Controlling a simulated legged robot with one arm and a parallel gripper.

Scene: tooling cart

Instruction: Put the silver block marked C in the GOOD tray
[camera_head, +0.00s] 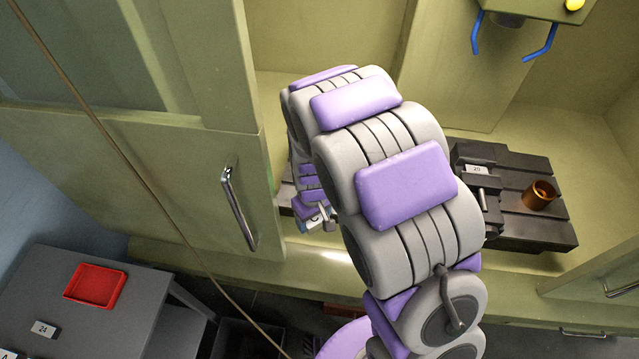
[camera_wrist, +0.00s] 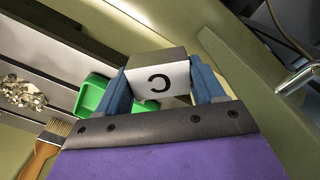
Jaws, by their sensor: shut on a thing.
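The silver block marked C (camera_wrist: 157,80) is between the two blue fingers of my gripper (camera_wrist: 160,74) in the wrist view. The gripper is shut on it, and its white face with the letter C shows upside down. In the head view my gripper (camera_head: 318,219) is small, left of my arm and in front of the machine bed, partly hidden by the arm. A green tray (camera_wrist: 91,97) shows in the wrist view, behind and left of the block and partly hidden by a finger. I see no GOOD label on it.
In the wrist view a brush (camera_wrist: 48,143) and metal shavings (camera_wrist: 20,92) lie on the left. A grey table (camera_head: 140,300) with a red tray (camera_head: 95,286) stands lower left. A door handle (camera_head: 238,208) is near my gripper. A copper-coloured cup (camera_head: 539,197) sits on the dark bed.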

